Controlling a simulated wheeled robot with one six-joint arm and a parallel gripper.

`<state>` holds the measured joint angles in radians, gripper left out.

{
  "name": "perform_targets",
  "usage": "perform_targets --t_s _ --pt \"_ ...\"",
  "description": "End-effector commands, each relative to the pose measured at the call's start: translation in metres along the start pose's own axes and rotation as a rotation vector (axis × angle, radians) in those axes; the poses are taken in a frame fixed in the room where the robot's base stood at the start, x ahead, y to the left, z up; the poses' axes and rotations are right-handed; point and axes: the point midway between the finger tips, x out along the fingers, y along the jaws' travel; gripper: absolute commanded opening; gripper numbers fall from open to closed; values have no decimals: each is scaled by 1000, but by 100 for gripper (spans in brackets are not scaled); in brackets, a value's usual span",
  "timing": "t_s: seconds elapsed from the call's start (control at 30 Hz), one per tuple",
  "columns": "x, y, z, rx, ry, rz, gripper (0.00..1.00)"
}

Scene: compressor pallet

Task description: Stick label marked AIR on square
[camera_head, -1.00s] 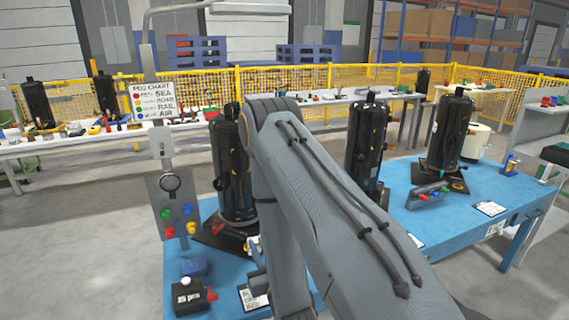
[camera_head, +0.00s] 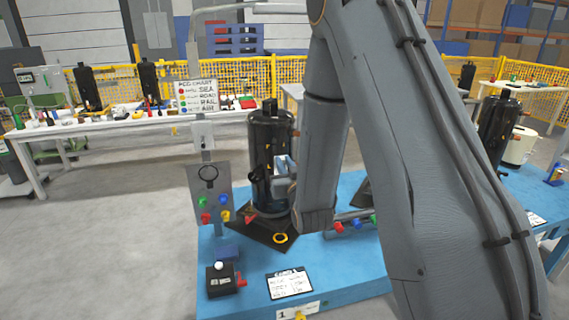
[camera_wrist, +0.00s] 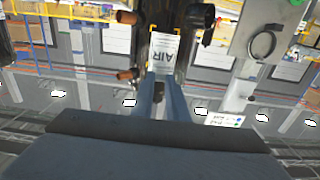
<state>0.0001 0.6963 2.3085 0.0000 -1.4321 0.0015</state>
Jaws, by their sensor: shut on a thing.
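My gripper (camera_wrist: 160,88) has its blue fingers shut on a white label (camera_wrist: 163,52) marked AIR, which shows upside down in the wrist view. The label is held up in front of the black compressor (camera_head: 266,138). Yellow corner marks of the square (camera_wrist: 207,36) show at the label's edges, and the label covers most of the square. I cannot tell whether the label touches the compressor. In the head view my gripper (camera_head: 284,172) is at the compressor's right front side, and the label cannot be made out there.
The compressor stands on a dark base on the blue table (camera_head: 345,290). A grey panel with coloured knobs (camera_head: 211,195) and a chart sign (camera_head: 211,95) stand at its left. A black box (camera_head: 221,280) and a card (camera_head: 289,284) lie in front. Copper stubs (camera_wrist: 127,17) stick out near the gripper.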

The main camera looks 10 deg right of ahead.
Motion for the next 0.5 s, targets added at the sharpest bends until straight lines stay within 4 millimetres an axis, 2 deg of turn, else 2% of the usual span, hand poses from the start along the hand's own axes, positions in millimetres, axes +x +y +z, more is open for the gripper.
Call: perform_targets --t_s 0.27,0.5 --pt "-2 0 1 0 1 0 0" --pt "16 0 1 0 2 0 0"
